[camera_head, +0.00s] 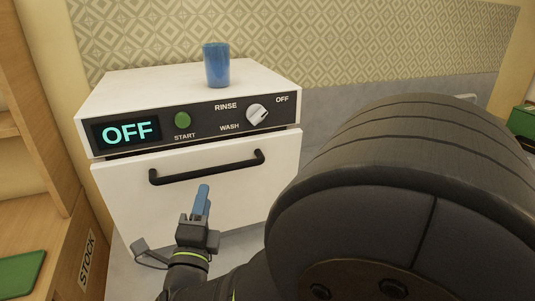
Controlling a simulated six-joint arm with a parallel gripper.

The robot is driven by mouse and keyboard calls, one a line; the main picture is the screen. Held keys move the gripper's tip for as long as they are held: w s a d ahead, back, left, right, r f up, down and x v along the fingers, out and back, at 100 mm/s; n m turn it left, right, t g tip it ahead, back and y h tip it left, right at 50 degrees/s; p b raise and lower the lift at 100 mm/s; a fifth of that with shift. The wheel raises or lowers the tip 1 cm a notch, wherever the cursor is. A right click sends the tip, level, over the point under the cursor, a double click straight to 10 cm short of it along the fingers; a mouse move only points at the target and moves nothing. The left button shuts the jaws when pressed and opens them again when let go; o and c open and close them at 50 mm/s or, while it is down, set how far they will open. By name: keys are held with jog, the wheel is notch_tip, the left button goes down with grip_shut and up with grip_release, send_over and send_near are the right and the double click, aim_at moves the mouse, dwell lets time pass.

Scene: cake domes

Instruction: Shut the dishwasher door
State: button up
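The dishwasher (215,180) is a white box with a black control panel (200,123) across its front. Its white door (125,185) stands nearly upright below the panel, with a black bar handle (207,170) near the top. A thin dark gap shows between door and panel; I cannot tell whether the door is fully shut. My gripper (203,190), with blue fingers, is in front of the door, below the handle. The fingers appear together, with nothing seen between them. Whether they touch the door is unclear. My arm hides the door's lower right.
A blue cup (216,65) stands on top of the dishwasher. The panel display reads OFF, beside a green start button (182,120) and a white knob (257,114). A wooden shelf unit (40,200) stands close on the left. A green object (524,120) is at the far right.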

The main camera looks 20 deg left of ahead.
aim_at(211, 172)
jog(key=x, duration=0.8)
jog(key=shift+w+a+r, duration=0.15)
jog(key=shift+w, duration=0.2)
grip_shut()
